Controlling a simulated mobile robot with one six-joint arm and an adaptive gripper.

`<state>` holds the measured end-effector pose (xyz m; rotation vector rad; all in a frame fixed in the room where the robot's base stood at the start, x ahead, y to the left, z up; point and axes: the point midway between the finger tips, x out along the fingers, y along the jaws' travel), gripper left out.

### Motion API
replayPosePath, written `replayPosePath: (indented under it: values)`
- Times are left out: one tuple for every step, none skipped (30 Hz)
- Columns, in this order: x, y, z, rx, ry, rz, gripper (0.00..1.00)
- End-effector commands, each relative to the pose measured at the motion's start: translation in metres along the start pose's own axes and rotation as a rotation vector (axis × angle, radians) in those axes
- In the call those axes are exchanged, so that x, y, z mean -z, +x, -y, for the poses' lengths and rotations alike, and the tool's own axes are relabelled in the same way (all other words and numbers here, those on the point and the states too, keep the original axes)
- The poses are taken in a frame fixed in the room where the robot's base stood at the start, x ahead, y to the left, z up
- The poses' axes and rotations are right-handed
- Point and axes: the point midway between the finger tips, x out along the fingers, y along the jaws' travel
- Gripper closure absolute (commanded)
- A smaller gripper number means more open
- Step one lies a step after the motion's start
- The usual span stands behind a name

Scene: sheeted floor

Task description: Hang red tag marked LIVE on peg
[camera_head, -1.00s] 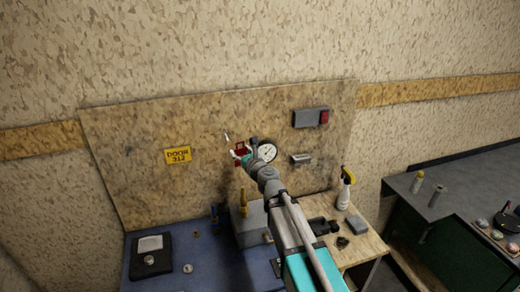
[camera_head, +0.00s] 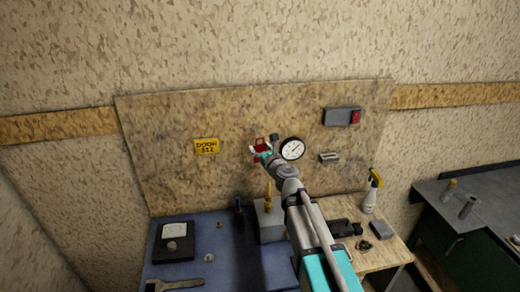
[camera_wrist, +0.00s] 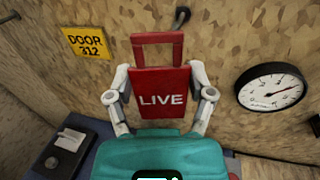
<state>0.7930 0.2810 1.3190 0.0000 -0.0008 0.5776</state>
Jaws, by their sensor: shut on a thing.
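The red tag marked LIVE (camera_wrist: 160,104) is upright in my gripper (camera_wrist: 161,88), its lettering facing the wrist camera. The fingers grip it by its left and right sides. Its open rectangular loop (camera_wrist: 137,52) points up. A dark peg (camera_wrist: 182,17) sticks out from the board just above the loop's top right corner; the loop does not appear to be around it. The depth gap between them is unclear. In the head view, the tag (camera_head: 260,143) and my gripper (camera_head: 262,152) are in front of the board, left of the gauge. The peg is not clear there.
The mottled board (camera_head: 165,120) carries a yellow DOOR 312 sign (camera_head: 206,146), a round gauge (camera_head: 292,149) right of the tag, and a grey box with a red switch (camera_head: 342,116). Below are a blue bench (camera_head: 215,250), a brass-topped fitting (camera_head: 269,197) and a spray bottle (camera_head: 371,193).

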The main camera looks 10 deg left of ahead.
Motion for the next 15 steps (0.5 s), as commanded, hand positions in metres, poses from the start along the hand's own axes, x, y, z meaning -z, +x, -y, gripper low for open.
replayPosePath:
  values:
    - [0.0,0.002,0.001,0.0,0.0,0.0,0.63]
    - [0.0,0.003,0.001,0.0,0.0,0.0,0.63]
    - [0.001,0.005,0.001,0.0,0.0,0.0,0.63]
    - [0.001,0.006,0.002,0.0,0.0,0.0,0.63]
    - [0.001,0.007,0.002,0.0,0.0,0.0,0.63]
    - [0.001,0.008,0.002,0.0,0.0,0.0,0.63]
    - [0.001,0.01,0.003,0.0,0.0,0.0,0.63]
    - [0.001,0.011,0.003,0.0,0.0,0.0,0.63]
    - [0.001,0.013,0.003,0.0,0.0,0.0,0.63]
    - [0.001,0.014,0.004,0.0,0.0,0.0,0.63]
    - [0.002,0.015,0.004,0.0,0.0,0.0,0.63]
    - [0.002,0.017,0.004,0.0,0.0,0.0,0.63]
    - [0.002,0.018,0.005,0.0,0.0,0.0,0.63]
    - [0.002,0.019,0.005,0.0,0.0,0.0,0.63]
    - [0.002,0.021,0.005,0.0,0.0,0.0,0.63]
